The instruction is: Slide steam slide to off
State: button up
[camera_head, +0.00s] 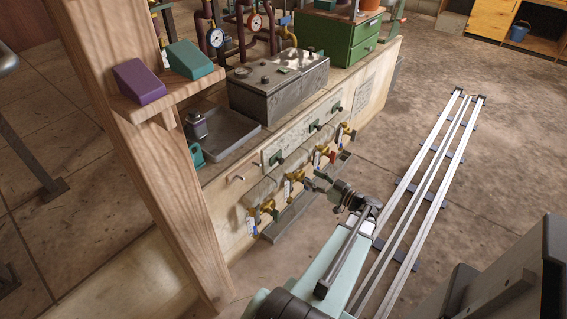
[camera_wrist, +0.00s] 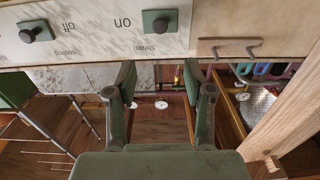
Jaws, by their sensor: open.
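The steam slide (camera_wrist: 159,23) is a green plate with a dark round knob on a pale panel. In the upside-down wrist view the word "steam" shows just below it and "on" beside it to the left. In the head view it is the nearest green slide (camera_head: 277,158) on the bench front. My gripper (camera_wrist: 159,68) is open and empty, with one finger to each side of the slide's line. The fingertips appear below the knob in the wrist view and do not grip it. In the head view my gripper (camera_head: 315,183) is in front of the bench.
A cooling slide (camera_wrist: 35,30) with "off" beside it is on the same panel. Metal hooks (camera_wrist: 230,48) are at the other side. Brass valves (camera_head: 295,178) line the bench front below the panel. A wooden post (camera_head: 150,140) stands at the near left.

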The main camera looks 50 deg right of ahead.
aim_at(283, 161)
jog(key=w, duration=0.4)
jog(key=w+b, duration=0.1)
jog(key=w, duration=0.9)
jog(key=shift+w+d, duration=0.2)
jog(key=shift+d, duration=0.1)
